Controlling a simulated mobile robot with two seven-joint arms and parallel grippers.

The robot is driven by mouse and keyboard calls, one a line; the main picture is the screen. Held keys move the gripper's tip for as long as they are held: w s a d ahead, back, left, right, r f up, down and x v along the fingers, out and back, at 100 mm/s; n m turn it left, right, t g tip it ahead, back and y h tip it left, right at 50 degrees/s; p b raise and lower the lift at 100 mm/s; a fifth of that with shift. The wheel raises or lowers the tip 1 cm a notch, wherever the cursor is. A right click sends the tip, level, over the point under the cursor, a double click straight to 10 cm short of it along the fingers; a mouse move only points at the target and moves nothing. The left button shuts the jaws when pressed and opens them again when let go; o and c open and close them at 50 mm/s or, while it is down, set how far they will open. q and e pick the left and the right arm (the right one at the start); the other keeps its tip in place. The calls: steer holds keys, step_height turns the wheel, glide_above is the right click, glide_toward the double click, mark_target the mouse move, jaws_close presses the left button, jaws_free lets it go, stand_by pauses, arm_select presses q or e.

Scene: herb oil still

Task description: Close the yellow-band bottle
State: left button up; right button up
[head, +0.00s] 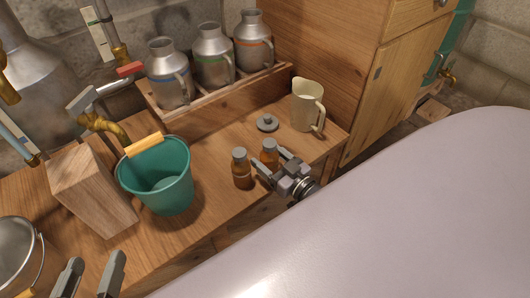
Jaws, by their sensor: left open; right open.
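Two small amber bottles stand close together on the wooden bench; I cannot make out a yellow band on either. The left bottle (242,172) is darker and has a grey top. The right bottle (269,155) is more orange and also has a grey top. My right gripper (274,160) is open, its fingers pointing at the right bottle, one finger on each side of it. I cannot tell whether they touch it. A grey round lid with a knob (267,123) lies on the bench behind the bottles. My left gripper (91,274) is open and empty at the bottom left.
A teal bucket (170,196) stands left of the bottles, near a wooden block (92,195). A cream jug (305,107) stands at the bench's right end. Metal cans with blue (168,77), green (214,57) and orange (253,43) bands stand in a rack behind. A metal pail (18,255) is far left.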

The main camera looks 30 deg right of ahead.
arm_select(q)
steer(key=d+p, duration=0.1)
steer(key=d+n+g+p, duration=0.1)
steer(key=shift+w+h+p, duration=0.3)
steer(key=shift+w+h, duration=0.1)
arm_select(e)
steer(key=s+d, duration=0.1)
steer(key=s, duration=0.9)
steer(key=shift+d, duration=0.2)
